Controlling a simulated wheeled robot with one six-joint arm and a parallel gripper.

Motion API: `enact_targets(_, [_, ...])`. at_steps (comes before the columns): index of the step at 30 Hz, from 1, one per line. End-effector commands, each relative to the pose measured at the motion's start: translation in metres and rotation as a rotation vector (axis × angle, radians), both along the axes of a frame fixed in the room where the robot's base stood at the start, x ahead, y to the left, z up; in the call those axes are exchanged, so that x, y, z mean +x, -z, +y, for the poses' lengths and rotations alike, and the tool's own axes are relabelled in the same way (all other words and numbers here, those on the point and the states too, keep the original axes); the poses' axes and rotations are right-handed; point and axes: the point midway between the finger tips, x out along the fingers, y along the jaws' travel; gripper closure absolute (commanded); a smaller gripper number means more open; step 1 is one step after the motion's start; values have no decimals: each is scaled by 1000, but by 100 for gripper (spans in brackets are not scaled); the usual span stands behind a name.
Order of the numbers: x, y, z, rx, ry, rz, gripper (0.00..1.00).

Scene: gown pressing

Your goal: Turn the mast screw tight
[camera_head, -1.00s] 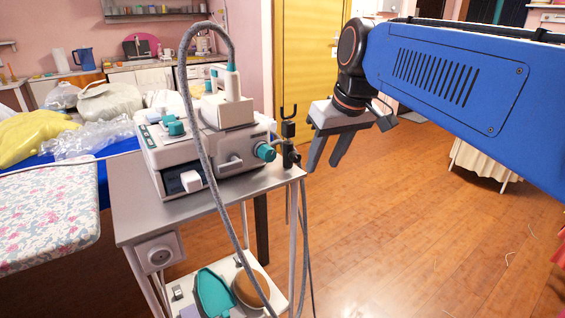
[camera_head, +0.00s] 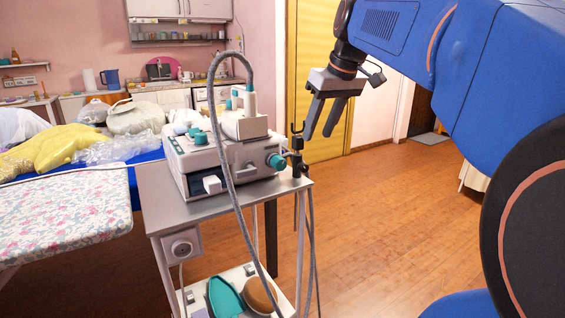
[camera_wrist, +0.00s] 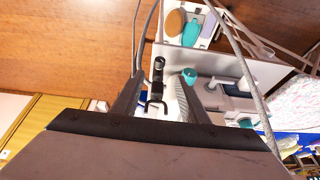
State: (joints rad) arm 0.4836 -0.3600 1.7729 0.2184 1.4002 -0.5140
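A dark mast clamp (camera_head: 297,163) with a short forked post sits at the right corner of the grey trolley top (camera_head: 200,212). The mast screw is too small to pick out surely in the head view. In the wrist view the dark fitting (camera_wrist: 158,68) with its hook-like fork lies between my fingers, with a small round end that may be the screw. My gripper (camera_head: 320,135) is open and empty, pointing down just right of the fork in the head view. The gripper (camera_wrist: 160,80) shows two spread fingers in the wrist view. I see no contact.
A white steam unit (camera_head: 215,158) with a teal knob (camera_head: 277,161) stands on the trolley close to the clamp. A grey hose (camera_head: 228,180) loops in front. A floral ironing board (camera_head: 65,215) is at left. Floor to the right is clear.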

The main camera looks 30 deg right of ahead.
Motion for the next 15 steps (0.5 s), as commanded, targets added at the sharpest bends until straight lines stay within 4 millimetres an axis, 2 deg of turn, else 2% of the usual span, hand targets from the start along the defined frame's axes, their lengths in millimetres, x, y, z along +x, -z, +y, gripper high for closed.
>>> enact_targets(3, [8, 21, 1, 2, -1, 3, 60])
enact_targets(15, [34, 83, 4, 1, 0, 1, 60])
